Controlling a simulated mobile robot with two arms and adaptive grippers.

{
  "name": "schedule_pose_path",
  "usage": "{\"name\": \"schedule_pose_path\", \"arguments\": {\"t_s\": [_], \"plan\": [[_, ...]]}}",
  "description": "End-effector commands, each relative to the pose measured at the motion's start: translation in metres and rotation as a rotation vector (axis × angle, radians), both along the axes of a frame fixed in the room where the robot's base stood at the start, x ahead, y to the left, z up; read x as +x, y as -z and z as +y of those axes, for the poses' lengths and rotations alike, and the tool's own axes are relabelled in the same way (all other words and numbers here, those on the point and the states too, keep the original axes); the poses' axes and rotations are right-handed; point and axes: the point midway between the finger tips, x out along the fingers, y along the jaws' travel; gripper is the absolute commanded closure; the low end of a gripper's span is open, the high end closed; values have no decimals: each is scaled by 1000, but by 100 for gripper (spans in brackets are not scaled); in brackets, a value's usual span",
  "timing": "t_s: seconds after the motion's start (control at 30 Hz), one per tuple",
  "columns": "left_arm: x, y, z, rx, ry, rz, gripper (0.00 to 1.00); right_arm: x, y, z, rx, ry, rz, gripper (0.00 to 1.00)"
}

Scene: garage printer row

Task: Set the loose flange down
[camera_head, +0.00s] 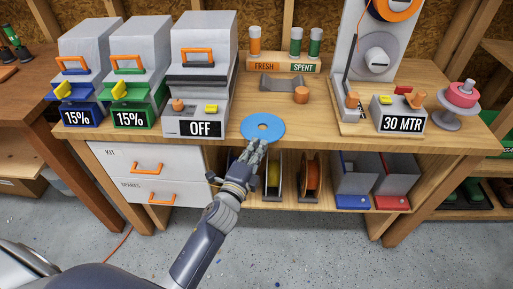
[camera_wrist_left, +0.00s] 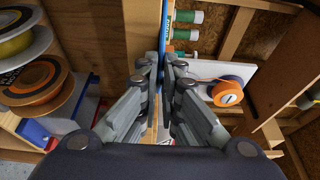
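The loose flange is a flat blue disc with a small centre hole (camera_head: 262,127). In the left wrist view the flange (camera_wrist_left: 166,32) shows edge-on as a thin blue strip between my fingertips. My left gripper (camera_head: 257,146) is shut on the flange's near rim, and it also shows in the left wrist view (camera_wrist_left: 163,62). The flange is close over the bench top (camera_head: 338,143); I cannot tell whether it touches. My right gripper is not in view.
The OFF box (camera_head: 199,129) stands left of the flange. A grey cradle (camera_head: 281,84) and an orange knob (camera_head: 301,95) sit behind it. The 30 MTR box (camera_head: 401,121) is at right. Bare wood lies right of the flange. Spools (camera_head: 311,174) and bins sit underneath.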

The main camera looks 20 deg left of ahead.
Motion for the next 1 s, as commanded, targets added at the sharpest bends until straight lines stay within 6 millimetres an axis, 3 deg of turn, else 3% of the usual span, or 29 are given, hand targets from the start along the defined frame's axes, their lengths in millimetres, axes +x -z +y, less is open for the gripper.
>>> {"name": "schedule_pose_path", "arguments": {"t_s": [0.1,0.53,1.0], "plan": [[0,1,0,0,-1,2,75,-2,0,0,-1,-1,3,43],[-1,-6,0,0,-1,2,75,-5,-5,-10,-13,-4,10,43],[-90,0,5,-1,-2,4,75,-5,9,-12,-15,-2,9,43]]}}
